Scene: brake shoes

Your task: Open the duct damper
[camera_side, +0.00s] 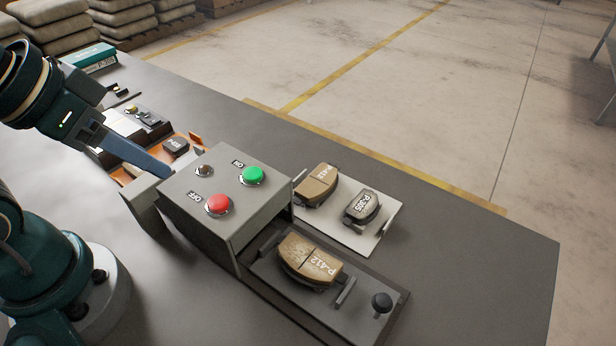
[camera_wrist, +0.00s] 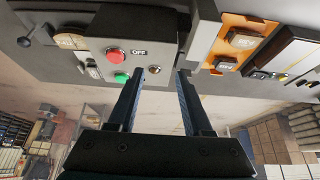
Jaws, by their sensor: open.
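A grey control box (camera_side: 225,200) stands on the bench with a red OFF button (camera_side: 219,205), a green ON button (camera_side: 253,175) and a small dark lamp (camera_side: 205,170). A pale grey duct-like piece (camera_side: 148,203) adjoins its left side; it also shows in the wrist view (camera_wrist: 206,28). I cannot make out a damper plate or handle, or its position. My gripper (camera_side: 168,173) is open and empty, its fingers reaching to the box's left side. In the wrist view my gripper (camera_wrist: 161,72) has its fingers apart, with the box beyond them; I cannot tell whether they touch anything.
A drawer plate with a black knob (camera_side: 382,301) holds a brown P-412 brake shoe (camera_side: 309,262). A pale tray (camera_side: 366,238) holds two more shoes. An orange tray (camera_side: 196,141) lies behind the box. The bench's right end is clear.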

